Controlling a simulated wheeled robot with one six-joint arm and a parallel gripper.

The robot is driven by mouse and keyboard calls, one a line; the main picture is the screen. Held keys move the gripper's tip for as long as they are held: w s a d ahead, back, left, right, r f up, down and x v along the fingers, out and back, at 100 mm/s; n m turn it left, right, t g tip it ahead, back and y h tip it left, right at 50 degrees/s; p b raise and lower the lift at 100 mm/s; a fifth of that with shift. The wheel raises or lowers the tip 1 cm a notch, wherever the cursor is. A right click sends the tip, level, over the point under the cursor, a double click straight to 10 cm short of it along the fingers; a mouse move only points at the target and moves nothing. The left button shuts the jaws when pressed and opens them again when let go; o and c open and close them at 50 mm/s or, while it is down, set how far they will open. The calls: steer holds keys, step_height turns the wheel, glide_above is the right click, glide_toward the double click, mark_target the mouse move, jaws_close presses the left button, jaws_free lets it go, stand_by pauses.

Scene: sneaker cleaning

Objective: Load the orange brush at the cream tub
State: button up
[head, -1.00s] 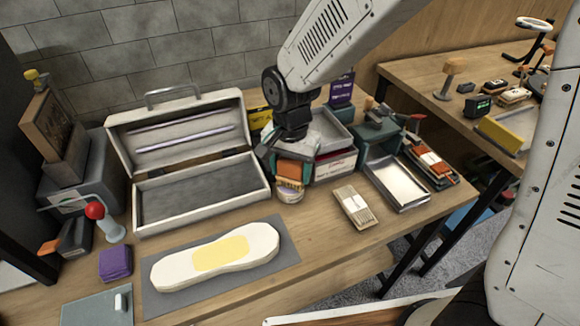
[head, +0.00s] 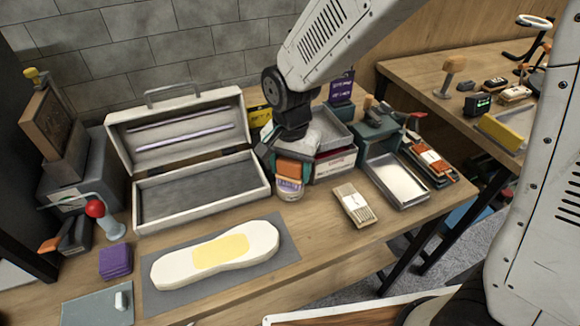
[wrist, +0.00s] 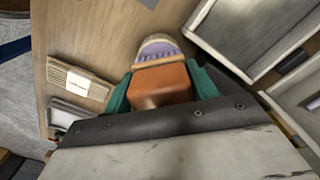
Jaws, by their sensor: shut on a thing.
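My gripper (head: 290,165) is shut on the orange brush (head: 291,171), which is held above the cream tub (head: 290,189). In the wrist view the orange block of the brush (wrist: 161,84) sits between my two green fingers, and the tub (wrist: 158,48) with its pale top and purple band shows just beyond it. The brush's bristle side faces the tub. The brush overlaps the tub's top in the head view, and I cannot tell whether the bristles touch the cream.
A white open toolbox (head: 200,190) stands left of the tub. A cream sole with a yellow patch (head: 220,250) lies on a grey mat in front.

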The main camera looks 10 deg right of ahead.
steer(key=shift+r, duration=3.5)
